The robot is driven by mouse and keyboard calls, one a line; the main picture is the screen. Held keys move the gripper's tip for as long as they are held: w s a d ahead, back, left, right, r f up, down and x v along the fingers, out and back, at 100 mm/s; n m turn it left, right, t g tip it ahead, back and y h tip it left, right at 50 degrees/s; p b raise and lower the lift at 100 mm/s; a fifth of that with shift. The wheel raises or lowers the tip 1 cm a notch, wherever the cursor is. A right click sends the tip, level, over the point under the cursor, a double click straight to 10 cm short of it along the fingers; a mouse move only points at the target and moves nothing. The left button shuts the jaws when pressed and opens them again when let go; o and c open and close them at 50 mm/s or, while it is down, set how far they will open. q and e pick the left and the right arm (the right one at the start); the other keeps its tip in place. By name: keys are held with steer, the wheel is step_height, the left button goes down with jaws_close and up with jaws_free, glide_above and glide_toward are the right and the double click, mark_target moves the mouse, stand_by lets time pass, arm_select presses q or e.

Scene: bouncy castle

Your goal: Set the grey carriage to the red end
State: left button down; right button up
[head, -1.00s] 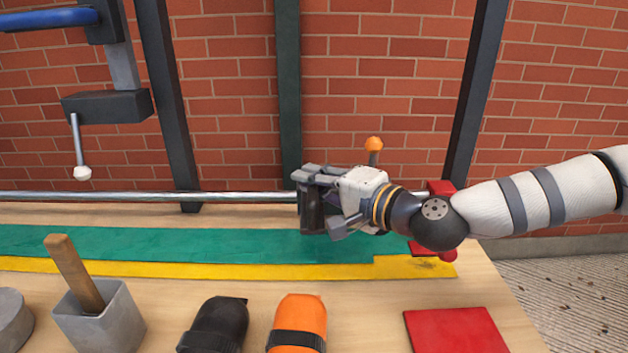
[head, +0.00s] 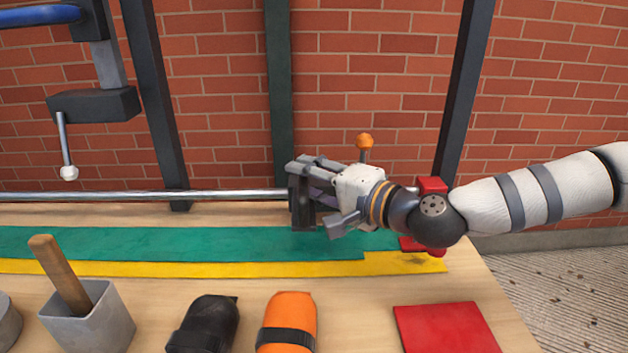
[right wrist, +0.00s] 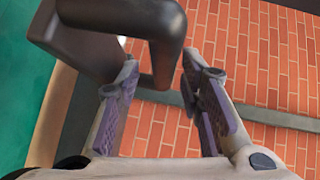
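The grey carriage (head: 301,205) is a dark block on the steel rail, near the middle of the head view and partly hidden by my gripper. In the right wrist view its dark looped handle (right wrist: 165,45) reaches down between the fingertips. My right gripper (head: 322,192) comes from the right. Its purple-padded fingers (right wrist: 162,88) stand apart, with a gap visible around the handle end. The red end block (head: 432,185) sits at the rail's right, behind my wrist and clear of the carriage. My left gripper is out of view.
The rail (head: 220,196) runs left past dark posts. An orange knob (head: 365,141) stands behind my gripper. A grey cup (head: 88,320) with a wooden handle, black (head: 205,322) and orange (head: 288,320) items and a red pad (head: 447,328) lie in front.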

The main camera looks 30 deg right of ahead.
steer(key=v, duration=0.7)
steer(key=shift+a, duration=0.1)
